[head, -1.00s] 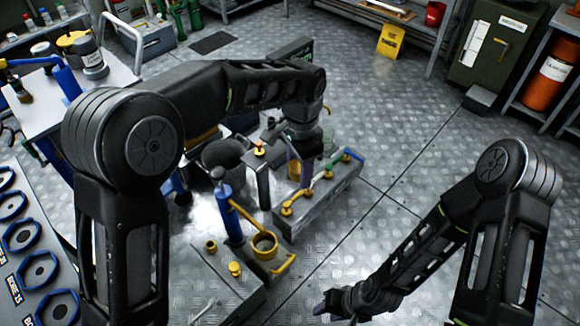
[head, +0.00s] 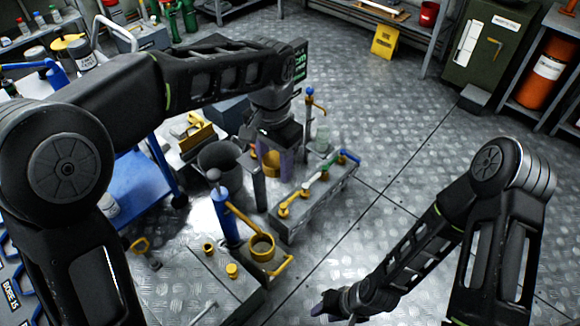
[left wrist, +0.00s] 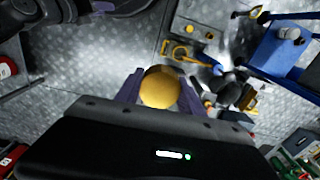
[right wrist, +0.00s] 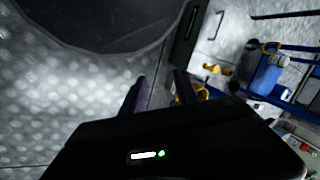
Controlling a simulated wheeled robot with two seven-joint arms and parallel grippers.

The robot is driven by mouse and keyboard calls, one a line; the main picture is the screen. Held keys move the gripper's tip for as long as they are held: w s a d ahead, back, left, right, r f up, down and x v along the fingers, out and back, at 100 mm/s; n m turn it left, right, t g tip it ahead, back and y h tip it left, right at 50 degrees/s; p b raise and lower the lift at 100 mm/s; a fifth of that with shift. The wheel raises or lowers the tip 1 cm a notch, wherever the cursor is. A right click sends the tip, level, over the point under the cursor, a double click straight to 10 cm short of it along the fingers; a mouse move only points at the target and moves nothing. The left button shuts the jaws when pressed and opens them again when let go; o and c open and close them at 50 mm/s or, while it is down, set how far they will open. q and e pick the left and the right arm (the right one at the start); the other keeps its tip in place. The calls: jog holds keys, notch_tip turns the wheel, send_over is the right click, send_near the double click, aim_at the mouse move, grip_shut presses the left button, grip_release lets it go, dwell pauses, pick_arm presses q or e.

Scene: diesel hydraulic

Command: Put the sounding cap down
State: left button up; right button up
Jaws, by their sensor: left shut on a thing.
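The sounding cap (left wrist: 160,88) is a round yellow piece between the purple fingers of my left gripper (left wrist: 155,92) in the left wrist view. In the head view my left gripper (head: 273,152) points down, with the yellow cap (head: 271,161) partly showing between its fingers. The cap appears held above the floor fittings, behind the grey block with the pipe; its exact height is hard to tell. My right gripper (head: 338,304) is low at the front and empty. In the right wrist view its fingers (right wrist: 159,90) stand apart.
A grey block (head: 318,205) carries a green, white and blue pipe with yellow fittings. A blue hand pump (head: 226,215) with a yellow lever stands in front left. A dark bucket (head: 220,165) and a blue-topped post (head: 310,100) are near my left gripper.

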pick_arm(q)
jog(key=s+a+r+n, duration=0.2)
jog(key=r, duration=0.1)
jog(key=shift+a+r+n, duration=0.1)
jog(key=shift+n, duration=0.2)
pick_arm(e)
jog(key=shift+o, duration=0.3)
